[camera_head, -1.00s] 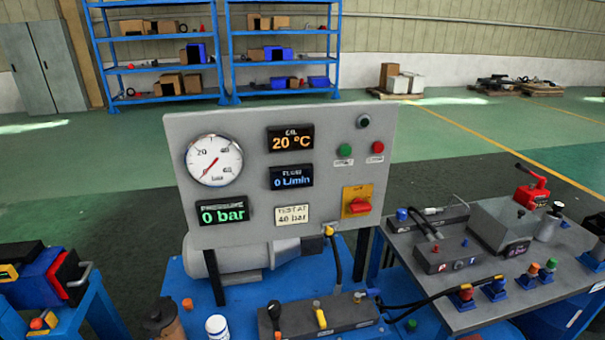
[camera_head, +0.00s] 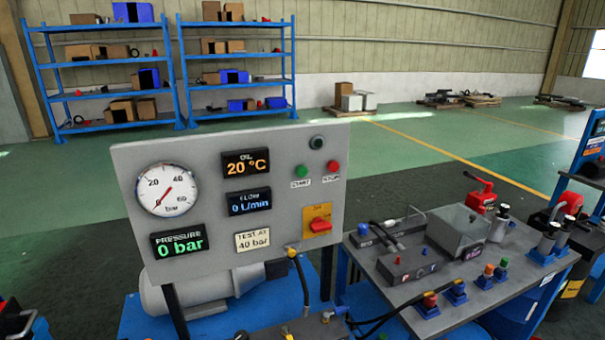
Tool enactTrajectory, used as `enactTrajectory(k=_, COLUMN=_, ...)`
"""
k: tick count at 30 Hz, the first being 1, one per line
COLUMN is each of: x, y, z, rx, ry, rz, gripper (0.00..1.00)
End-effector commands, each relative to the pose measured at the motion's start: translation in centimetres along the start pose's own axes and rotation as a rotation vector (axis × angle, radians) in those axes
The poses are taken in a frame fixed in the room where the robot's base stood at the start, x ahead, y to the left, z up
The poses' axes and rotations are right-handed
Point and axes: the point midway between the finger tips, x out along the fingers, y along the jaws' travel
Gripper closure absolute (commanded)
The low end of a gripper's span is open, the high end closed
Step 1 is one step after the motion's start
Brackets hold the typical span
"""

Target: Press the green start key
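The green start key (camera_head: 301,171) is a small round button on the upper right of the grey control panel (camera_head: 215,225). A label reading START sits under it. The red stop key (camera_head: 333,166) is just to its right, and a dark round knob or lamp (camera_head: 316,142) is above the two. The panel stands upright, with a gauge (camera_head: 167,190) near 0 bar and displays showing 20 °C, 0 L/min and 0 bar. My gripper is not in view, so its place relative to the key is not shown.
Right of the panel stands a workbench (camera_head: 400,300) with a grey box, fittings and hoses. Blue shelves (camera_head: 110,75) stand far behind. The floor behind the panel is open.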

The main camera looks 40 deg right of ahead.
Motion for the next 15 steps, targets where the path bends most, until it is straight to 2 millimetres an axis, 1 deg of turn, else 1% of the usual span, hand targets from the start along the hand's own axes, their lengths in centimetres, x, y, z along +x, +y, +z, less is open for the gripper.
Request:
enactTrajectory(k=1, x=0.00, y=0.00, z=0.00, rx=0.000, ry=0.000, rz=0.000, gripper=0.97)
enactTrajectory(k=2, x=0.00, y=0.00, z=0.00, rx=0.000, ry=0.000, rz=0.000, gripper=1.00)
enactTrajectory(k=15, x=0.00, y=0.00, z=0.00, rx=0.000, ry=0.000, rz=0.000, gripper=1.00)
